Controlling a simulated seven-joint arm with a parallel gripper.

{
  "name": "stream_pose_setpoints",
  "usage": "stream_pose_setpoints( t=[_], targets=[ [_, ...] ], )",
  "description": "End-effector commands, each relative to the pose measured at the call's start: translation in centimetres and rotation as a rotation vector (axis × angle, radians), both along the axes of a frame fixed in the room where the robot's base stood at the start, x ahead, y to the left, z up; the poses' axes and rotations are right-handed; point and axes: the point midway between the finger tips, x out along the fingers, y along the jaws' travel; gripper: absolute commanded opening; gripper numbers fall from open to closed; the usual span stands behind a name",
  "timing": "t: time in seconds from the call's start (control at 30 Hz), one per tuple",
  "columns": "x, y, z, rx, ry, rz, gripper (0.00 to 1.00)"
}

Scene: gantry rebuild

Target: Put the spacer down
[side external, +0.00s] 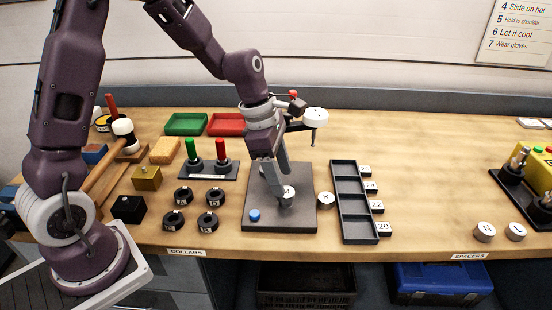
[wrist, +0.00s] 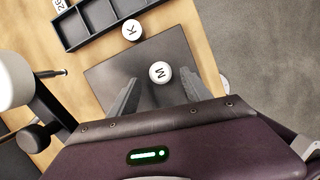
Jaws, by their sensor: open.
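A round white spacer marked M (side external: 288,192) rests on the dark grey plate (side external: 300,222). It also shows in the wrist view (wrist: 160,72), letter up, with bare plate around it. My gripper (side external: 278,198) is open, low over the plate at the M spacer. In the wrist view its two fingers (wrist: 160,82) stand apart, one on each side of the spacer, with gaps visible. A second white spacer marked K (side external: 326,199) sits at the plate's right edge, close to the dark compartment tray (side external: 349,238). Two more white spacers (side external: 485,232) (side external: 516,232) stand at the far right by the SPACERS label.
A blue knob (side external: 254,215) sits at the plate's front left. Several black collars (side external: 183,196) and a stand with green and red pegs (side external: 222,165) lie left of the plate. Green (side external: 186,123) and red (side external: 227,124) trays are behind. The table right of the compartment tray is mostly clear.

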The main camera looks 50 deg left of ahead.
Motion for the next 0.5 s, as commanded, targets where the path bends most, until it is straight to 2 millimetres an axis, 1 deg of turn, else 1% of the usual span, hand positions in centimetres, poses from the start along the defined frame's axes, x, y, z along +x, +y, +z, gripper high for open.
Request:
stream_pose_setpoints(
  t=[0.03,0.1,0.23,0.33,0.4,0.5],
  targets=[
    [-0.1,0.3,1.5,0.002,-0.007,0.0,0.57],
    [-0.4,0.8,3.4,0.001,-0.007,0.001,0.57],
    [-0.9,1.4,6.3,0.001,-0.005,0.0,0.57],
    [-1.1,1.8,7.7,0.0,-0.002,0.0,0.57],
    [-1.3,1.9,8.2,0.0,0.0,0.0,0.57],
    [-1.3,1.9,8.4,0.0,0.0,0.0,0.57]
  ],
)
